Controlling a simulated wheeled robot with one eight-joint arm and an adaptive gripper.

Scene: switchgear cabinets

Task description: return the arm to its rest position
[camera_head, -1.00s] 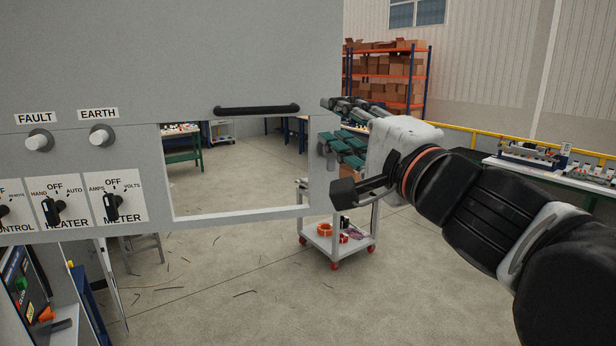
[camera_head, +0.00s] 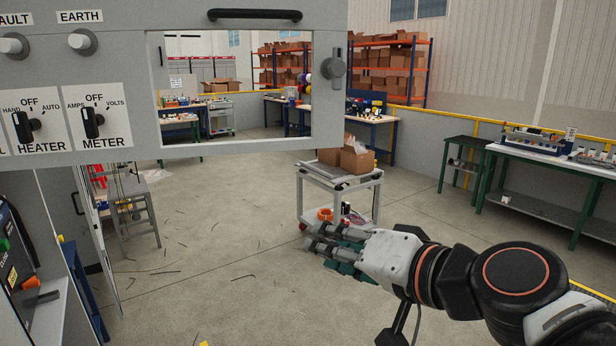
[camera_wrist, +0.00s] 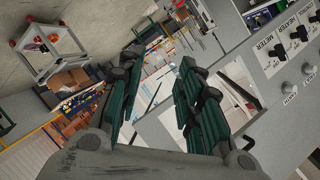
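My gripper (camera_head: 314,241) hangs at the end of my arm in the lower right of the head view. It points left over the floor, below the cabinet panel (camera_head: 235,150). In the wrist view its two green-padded fingers (camera_wrist: 160,62) stand apart with nothing between them, so it is open and empty. The panel, with its black handle (camera_head: 254,15) and METER switch (camera_head: 93,122), lies up and left of the gripper in the head view. I see no contact between them.
A grey cart (camera_head: 311,172) with cardboard boxes (camera_head: 356,160) stands behind the gripper. Workbenches (camera_head: 548,163) line the right side by a yellow rail. An open cabinet (camera_head: 60,310) is at lower left. The middle floor is clear apart from thin scraps.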

